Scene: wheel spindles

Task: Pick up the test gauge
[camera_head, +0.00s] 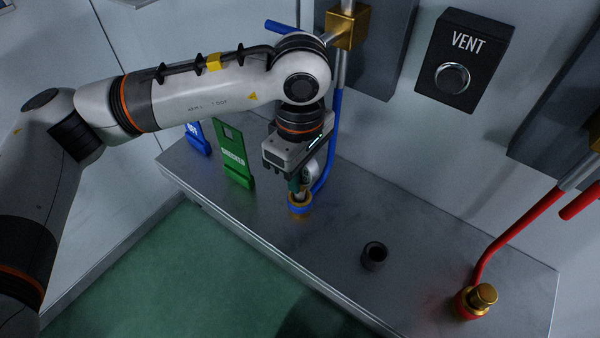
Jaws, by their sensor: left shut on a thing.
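The test gauge (311,171) shows only in part, as a small round pale shape beneath my left gripper (297,185). The gripper points down and is shut on the gauge; its body hides most of it. Directly below is a brass fitting with a blue ring (299,205) on the metal bench. I cannot tell whether the gauge is seated in this fitting or just above it. My right gripper is not in view.
A blue hose (333,150) runs close behind the gripper. Green (232,152) and blue (197,139) holders stand left. A dark open cup (374,256) and a brass-capped red-ringed fitting (478,300) stand right on the bench (420,235). A VENT button box (464,58) is on the wall.

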